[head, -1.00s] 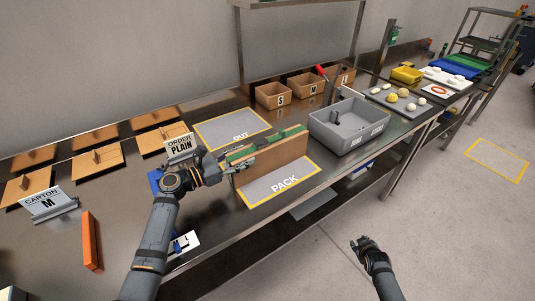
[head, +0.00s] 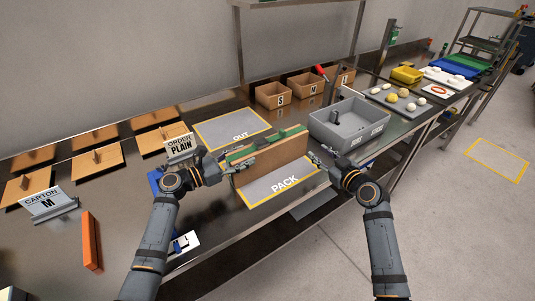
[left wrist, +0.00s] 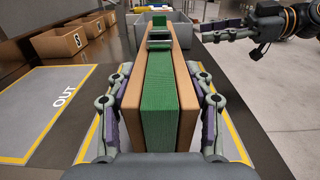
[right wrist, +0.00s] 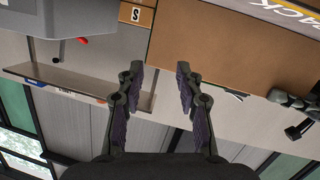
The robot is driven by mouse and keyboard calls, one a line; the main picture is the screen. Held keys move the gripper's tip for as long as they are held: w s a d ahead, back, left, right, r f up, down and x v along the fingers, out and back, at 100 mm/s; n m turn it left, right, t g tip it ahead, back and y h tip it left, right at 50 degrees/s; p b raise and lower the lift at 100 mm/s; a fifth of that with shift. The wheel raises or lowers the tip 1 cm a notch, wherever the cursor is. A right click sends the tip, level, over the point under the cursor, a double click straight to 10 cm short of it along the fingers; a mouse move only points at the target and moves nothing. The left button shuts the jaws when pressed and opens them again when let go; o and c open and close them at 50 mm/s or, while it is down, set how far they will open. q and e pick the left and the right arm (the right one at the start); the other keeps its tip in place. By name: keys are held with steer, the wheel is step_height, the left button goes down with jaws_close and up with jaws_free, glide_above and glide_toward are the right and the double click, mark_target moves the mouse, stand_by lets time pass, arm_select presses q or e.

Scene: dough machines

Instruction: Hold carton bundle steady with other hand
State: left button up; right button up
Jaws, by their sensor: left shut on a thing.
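The carton bundle (head: 272,157), brown boards with green material between them, stands on edge on the PACK mat (head: 262,192). In the left wrist view the bundle (left wrist: 160,95) runs away from me between the fingers. My left gripper (head: 232,166) is shut on its near left end; its fingers (left wrist: 160,110) press both sides. My right gripper (head: 318,158) is near the bundle's right end. In the right wrist view its fingers (right wrist: 158,75) are apart with nothing between them, and the brown board (right wrist: 225,50) lies beyond them. I cannot tell whether it touches the bundle.
A grey bin (head: 348,125) stands close to the right of the bundle. The OUT mat (head: 225,131) behind is empty. Brown boxes (head: 272,95) stand at the back. An ORDER PLAIN sign (head: 180,146) stands beside my left gripper, and an orange bar (head: 91,240) lies at left.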

mark_target(285, 133)
steer(key=s+a+r+y, duration=0.3)
steer(key=a+r, duration=0.1)
steer(key=a, duration=0.2)
steer(key=shift+m+t, duration=0.3)
steer(key=x, duration=1.1)
steer(key=shift+w+a+r, duration=0.1)
steer(key=shift+w+a, duration=0.1)
steer(key=shift+w, duration=0.1)
jaws_close()
